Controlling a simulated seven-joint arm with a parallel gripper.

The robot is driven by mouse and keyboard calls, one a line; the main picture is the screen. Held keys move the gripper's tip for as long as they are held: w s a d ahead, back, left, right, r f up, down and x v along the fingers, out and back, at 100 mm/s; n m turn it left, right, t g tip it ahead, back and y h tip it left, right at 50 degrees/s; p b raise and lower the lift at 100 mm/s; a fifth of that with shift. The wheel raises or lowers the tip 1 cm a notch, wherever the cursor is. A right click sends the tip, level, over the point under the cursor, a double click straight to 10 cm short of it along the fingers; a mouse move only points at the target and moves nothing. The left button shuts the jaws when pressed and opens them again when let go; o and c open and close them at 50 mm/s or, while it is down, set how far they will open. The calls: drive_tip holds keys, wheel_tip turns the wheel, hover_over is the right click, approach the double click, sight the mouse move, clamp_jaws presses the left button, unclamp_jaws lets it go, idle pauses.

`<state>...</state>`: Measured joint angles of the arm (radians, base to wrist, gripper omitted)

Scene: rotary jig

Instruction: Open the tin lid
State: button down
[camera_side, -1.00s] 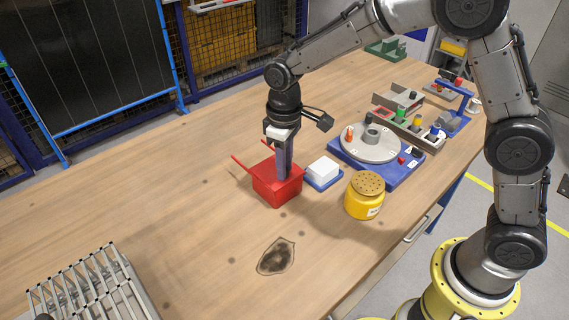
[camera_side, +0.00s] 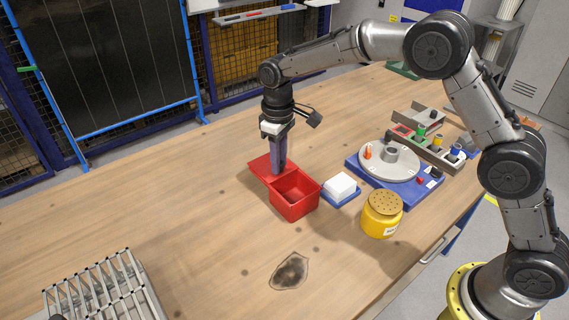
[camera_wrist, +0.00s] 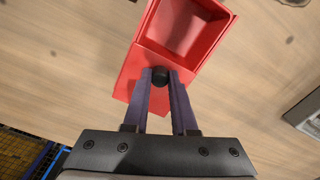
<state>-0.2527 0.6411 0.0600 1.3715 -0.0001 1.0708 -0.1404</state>
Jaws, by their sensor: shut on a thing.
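The red tin (camera_side: 296,202) stands on the wooden table with its square top open and its inside showing. It also shows at the top of the wrist view (camera_wrist: 188,32). Its flat red lid (camera_side: 260,165) lies off the opening, on the tin's far left side, at the tin's edge; in the wrist view the lid (camera_wrist: 130,80) is partly hidden by my fingers. A black knob (camera_wrist: 160,77) sits on the lid. My gripper (camera_wrist: 160,80) is shut on this knob. In the side view my gripper (camera_side: 278,170) points down behind the tin's opening.
A white block on a blue base (camera_side: 340,187) stands close to the tin's right. A yellow jar with a perforated top (camera_side: 383,215) and a blue jig with a grey turntable (camera_side: 390,165) are further right. A wire rack (camera_side: 100,290) is front left.

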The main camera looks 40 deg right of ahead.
drive_tip(key=shift+w+r, duration=0.1)
drive_tip(key=shift+r, duration=0.05)
drive_tip(key=c, duration=0.7)
unclamp_jaws()
wheel_tip(320, 180, up, 14)
drive_tip(key=shift+f, duration=0.15)
